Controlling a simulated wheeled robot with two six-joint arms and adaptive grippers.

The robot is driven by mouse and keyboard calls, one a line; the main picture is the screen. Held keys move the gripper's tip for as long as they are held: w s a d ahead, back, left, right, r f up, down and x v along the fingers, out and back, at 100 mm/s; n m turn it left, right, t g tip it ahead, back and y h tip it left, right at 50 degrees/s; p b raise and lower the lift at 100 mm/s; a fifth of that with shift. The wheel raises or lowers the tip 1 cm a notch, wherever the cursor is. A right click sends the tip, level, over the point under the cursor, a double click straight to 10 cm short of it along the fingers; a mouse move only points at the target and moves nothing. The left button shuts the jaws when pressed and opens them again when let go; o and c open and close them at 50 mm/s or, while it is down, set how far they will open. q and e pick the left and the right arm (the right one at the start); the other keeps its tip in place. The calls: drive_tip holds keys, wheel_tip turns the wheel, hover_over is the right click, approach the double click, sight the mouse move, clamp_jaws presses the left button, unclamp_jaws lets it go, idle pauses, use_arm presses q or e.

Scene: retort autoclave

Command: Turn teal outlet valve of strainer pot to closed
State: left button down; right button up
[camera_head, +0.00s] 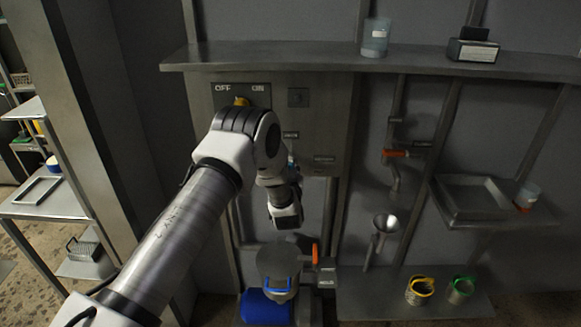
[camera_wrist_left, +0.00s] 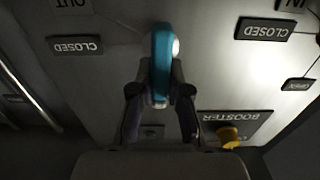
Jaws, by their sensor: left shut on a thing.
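The teal outlet valve handle (camera_wrist_left: 161,55) is in the middle of the left wrist view, upright in the picture on a grey metal panel. My left gripper (camera_wrist_left: 160,98) is shut on the lower part of the handle, one dark finger on each side. An OUT label (camera_wrist_left: 72,5) and a CLOSED label (camera_wrist_left: 75,46), upside down, are to the left of the handle. In the head view my left arm reaches the panel (camera_head: 335,115), and its wrist hides most of the valve and the fingers. My right gripper is not in view.
A yellow knob (camera_wrist_left: 230,136) by a BOOSTER plate (camera_wrist_left: 238,120) is close to the gripper's right. Another CLOSED label (camera_wrist_left: 263,29) is at the upper right. A shelf (camera_head: 430,58) juts out above the panel. A pot (camera_head: 279,262) and an orange handle (camera_head: 315,256) are below.

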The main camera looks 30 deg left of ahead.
use_arm(q)
drive_tip(key=m, duration=0.2)
drive_tip(key=m+b, duration=0.1)
drive_tip(key=m, duration=0.1)
drive_tip(key=shift+w+d+f, duration=0.1)
drive_tip(key=shift+d, duration=0.1)
drive_tip(key=m, duration=0.9)
drive_tip(key=shift+w+d+f, duration=0.15)
drive_tip(key=shift+d+f, duration=0.15)
drive_tip(key=m, duration=0.4)
drive_tip(key=shift+f, duration=0.25)
drive_tip(key=shift+m, duration=0.4)
drive_tip(key=c, duration=1.1)
unclamp_jaws()
drive_tip(key=v, duration=1.2)
